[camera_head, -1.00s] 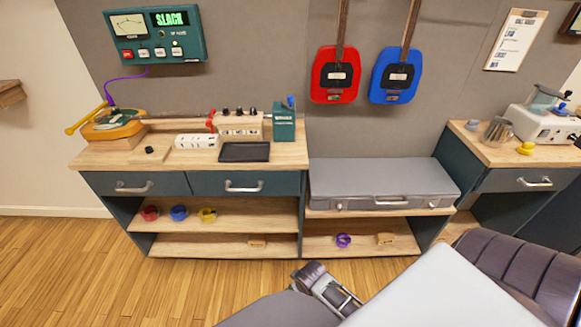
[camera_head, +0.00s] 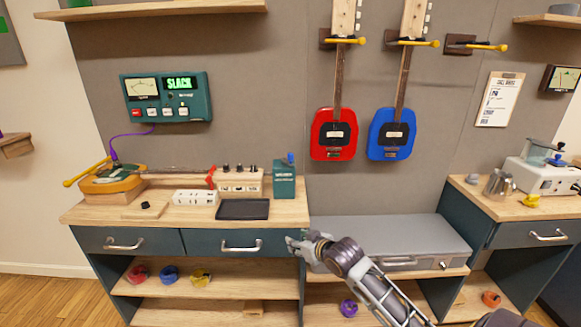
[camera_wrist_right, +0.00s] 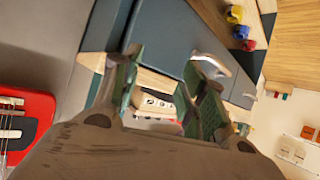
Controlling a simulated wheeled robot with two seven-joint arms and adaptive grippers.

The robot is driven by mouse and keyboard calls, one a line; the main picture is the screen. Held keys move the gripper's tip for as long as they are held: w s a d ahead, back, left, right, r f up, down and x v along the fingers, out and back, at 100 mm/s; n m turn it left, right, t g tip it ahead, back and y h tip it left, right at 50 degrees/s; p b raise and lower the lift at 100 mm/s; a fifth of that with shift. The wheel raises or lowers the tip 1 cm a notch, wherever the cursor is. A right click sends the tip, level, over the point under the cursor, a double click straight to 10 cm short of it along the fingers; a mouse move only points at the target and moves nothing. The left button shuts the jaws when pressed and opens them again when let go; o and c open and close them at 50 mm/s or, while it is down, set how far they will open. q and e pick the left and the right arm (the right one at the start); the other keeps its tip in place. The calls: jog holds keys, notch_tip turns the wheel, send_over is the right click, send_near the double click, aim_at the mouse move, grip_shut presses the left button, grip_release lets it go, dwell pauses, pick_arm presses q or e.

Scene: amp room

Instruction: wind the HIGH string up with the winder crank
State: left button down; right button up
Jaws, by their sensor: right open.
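A thin string line (camera_head: 175,169) runs across the left bench from an orange instrument body (camera_head: 127,186) towards a beige block (camera_head: 240,182) with several dark knobs. I cannot make out which string is HIGH. A red part (camera_head: 211,178) stands at the block's left end, and a yellow-handled bar (camera_head: 84,173) sticks out left of the orange body. I cannot tell which part is the winder crank. My right gripper (camera_head: 296,244) is in front of the bench's right drawer edge, below the top. Its green-padded fingers are apart and empty in the right wrist view (camera_wrist_right: 163,88). My left gripper is out of view.
The wall meter (camera_head: 167,97) reads SLACK. A teal box (camera_head: 284,180) and a dark tray (camera_head: 243,209) stand at the bench's right. A grey case (camera_head: 400,240) lies right of my gripper. Red (camera_head: 334,135) and blue (camera_head: 391,134) guitars hang above.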

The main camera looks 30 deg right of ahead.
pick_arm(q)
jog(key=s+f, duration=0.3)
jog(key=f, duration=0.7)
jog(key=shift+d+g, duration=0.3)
pick_arm(e)
jog(key=w+d+r+t, duration=0.3)
jog(key=d+r, duration=0.1)
jog(key=r, duration=0.6)
jog(key=w+d+r+t, duration=0.3)
jog(key=d+r, duration=0.2)
jog(key=r, duration=0.5)
jog(key=shift+w+r+m, duration=0.3)
jog(key=shift+w+m, duration=0.05)
jog(key=shift+m, duration=0.05)
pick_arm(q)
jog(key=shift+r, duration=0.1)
pick_arm(e)
jog(key=shift+w, duration=0.2)
